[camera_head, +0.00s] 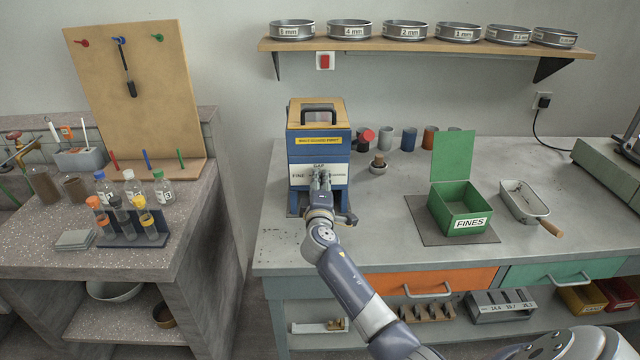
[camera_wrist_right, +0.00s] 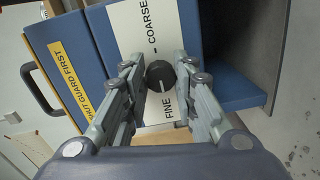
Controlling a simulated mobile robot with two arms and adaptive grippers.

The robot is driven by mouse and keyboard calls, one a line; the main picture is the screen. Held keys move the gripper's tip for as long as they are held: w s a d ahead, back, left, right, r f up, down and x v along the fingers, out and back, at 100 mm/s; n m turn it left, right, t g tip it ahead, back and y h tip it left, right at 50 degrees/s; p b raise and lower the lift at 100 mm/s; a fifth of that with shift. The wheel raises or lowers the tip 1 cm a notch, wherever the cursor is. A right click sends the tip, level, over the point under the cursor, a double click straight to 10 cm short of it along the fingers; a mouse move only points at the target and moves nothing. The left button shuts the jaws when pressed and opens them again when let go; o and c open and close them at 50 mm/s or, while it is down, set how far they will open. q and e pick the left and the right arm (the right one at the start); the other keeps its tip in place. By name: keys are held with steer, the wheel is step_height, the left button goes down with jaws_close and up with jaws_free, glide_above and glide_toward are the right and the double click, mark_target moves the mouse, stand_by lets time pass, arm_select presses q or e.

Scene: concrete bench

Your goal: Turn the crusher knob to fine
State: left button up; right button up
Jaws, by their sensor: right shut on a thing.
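The crusher (camera_head: 305,144) is a blue box with a wooden top, a black handle and a white label panel, on the bench. Its black round knob (camera_wrist_right: 160,75) sits on the panel between the words FINE and COARSE. In the wrist view COARSE lies above the knob and FINE below it. My right gripper (camera_head: 320,182) is at the front of the crusher and hides the knob in the head view. In the wrist view its fingers (camera_wrist_right: 159,82) are shut on the knob, one on each side. The knob's pointer direction is hard to tell. My left gripper is not in view.
A green open box (camera_head: 458,199) marked FINES stands on a dark mat to the right, beside a metal scoop tray (camera_head: 522,199). A small mortar (camera_head: 378,168) and several cups stand behind. A shelf (camera_head: 400,45) with sieves hangs above. Bottles stand on the left bench.

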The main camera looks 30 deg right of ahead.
steer(key=o, duration=1.1)
steer(key=shift+c, duration=0.2)
steer(key=shift+a, duration=0.1)
steer(key=v, duration=1.1)
steer(key=shift+s+a, duration=0.2)
steer(key=shift+s, duration=0.2)
